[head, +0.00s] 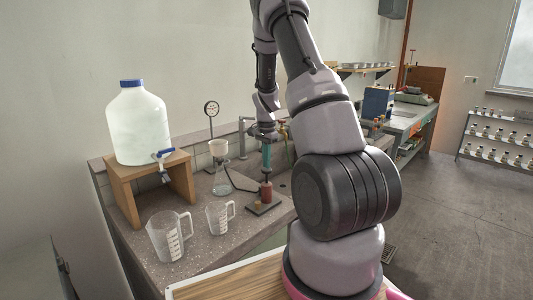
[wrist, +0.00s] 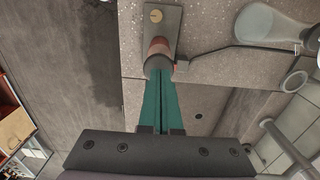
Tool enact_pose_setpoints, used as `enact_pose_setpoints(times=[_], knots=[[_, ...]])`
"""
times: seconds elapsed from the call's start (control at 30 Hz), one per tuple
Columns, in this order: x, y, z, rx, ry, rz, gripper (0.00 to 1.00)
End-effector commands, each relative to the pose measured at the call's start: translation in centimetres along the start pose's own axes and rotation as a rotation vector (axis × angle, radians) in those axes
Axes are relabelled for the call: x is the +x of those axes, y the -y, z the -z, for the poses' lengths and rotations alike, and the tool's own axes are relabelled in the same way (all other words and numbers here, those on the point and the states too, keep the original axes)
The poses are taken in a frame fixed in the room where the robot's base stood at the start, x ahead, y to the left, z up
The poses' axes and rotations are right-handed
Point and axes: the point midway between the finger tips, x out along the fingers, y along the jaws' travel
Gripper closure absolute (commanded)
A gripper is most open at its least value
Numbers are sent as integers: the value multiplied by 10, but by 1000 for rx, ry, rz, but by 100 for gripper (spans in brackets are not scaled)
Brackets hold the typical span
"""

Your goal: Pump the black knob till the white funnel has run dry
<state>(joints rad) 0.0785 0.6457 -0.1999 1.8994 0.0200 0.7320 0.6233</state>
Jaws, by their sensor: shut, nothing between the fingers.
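The hand pump is a reddish-brown cylinder (head: 266,192) standing upright on a dark base plate; its body also shows in the wrist view (wrist: 158,46). The black knob (wrist: 159,64) is a dark round top at the pump's near end in the wrist view. My gripper (head: 266,172) points down over it with teal fingers shut and empty. The fingertips (wrist: 160,76) overlap the knob in view; whether they touch it I cannot tell. The white funnel (head: 219,149) sits upright above a glass flask (head: 222,180). The liquid level in the funnel is too small to make out.
A dark hose (wrist: 225,48) runs from flask to pump. A large white jug (head: 139,125) with a blue tap sits on a wooden stand (head: 124,184). Two clear measuring jugs (head: 168,238) (head: 219,217) stand near the bench front.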

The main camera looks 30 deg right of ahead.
Motion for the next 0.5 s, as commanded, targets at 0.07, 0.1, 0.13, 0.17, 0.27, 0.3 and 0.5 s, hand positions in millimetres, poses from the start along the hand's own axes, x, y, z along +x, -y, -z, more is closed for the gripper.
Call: enact_pose_setpoints(times=[0.07, 0.1, 0.13, 0.17, 0.27, 0.3, 0.5], knots=[[3, 0, 0, 0, 0, 0, 100], [3, 0, 0, 0, 0, 0, 100], [3, 0, 0, 0, 0, 0, 100], [3, 0, 0, 0, 0, 0, 100], [3, 0, 0, 0, 0, 0, 100], [3, 0, 0, 0, 0, 0, 100], [13, 0, 0, -1, 1, -2, 100]])
